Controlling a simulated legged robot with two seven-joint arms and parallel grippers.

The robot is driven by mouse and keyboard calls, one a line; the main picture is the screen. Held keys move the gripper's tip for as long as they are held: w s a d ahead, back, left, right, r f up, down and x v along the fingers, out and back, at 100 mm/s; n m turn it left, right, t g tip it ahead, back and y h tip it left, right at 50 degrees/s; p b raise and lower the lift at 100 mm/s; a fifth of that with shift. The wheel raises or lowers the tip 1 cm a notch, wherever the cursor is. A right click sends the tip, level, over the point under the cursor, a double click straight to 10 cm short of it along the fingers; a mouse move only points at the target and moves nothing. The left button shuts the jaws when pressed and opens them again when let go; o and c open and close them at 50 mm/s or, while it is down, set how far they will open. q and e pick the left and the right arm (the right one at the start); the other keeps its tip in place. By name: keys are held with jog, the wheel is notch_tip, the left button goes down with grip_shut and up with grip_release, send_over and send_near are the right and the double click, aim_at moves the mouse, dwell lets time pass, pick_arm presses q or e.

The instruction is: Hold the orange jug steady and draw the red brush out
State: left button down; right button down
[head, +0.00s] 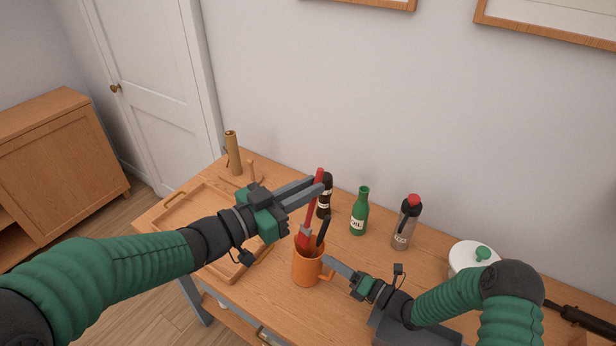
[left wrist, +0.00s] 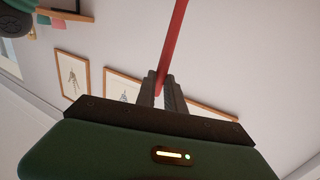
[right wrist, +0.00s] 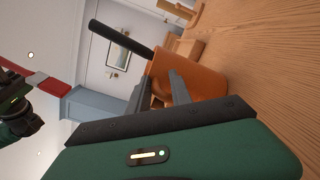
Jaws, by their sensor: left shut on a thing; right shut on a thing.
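The red brush (head: 313,212) stands nearly upright, its wide end low, in front of the jug's mouth in the head view. My left gripper (head: 318,184) is shut on its shaft, which also shows in the left wrist view (left wrist: 173,45). In the right wrist view the brush (right wrist: 45,84) appears apart from the jug, with a gap between. The orange jug (head: 306,267) stands upright on the table. My right gripper (head: 328,262) is shut on the jug at its handle side; in the right wrist view the jug (right wrist: 198,72) is at the fingers, the exact contact partly hidden.
A black-handled tool (head: 323,229) pokes out of the jug. A wooden tray (head: 178,200) lies left.

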jog(key=shift+s+f, duration=0.15)
jog(key=shift+f, duration=0.25)
jog(key=c, duration=1.4)
grip_release()
jog(key=o, duration=0.3)
jog(key=shift+w, duration=0.3)
pick_arm(q)
jog(key=shift+s+f, duration=0.15)
jog(key=shift+s, duration=1)
pick_arm(e)
jog(key=shift+r, duration=0.1)
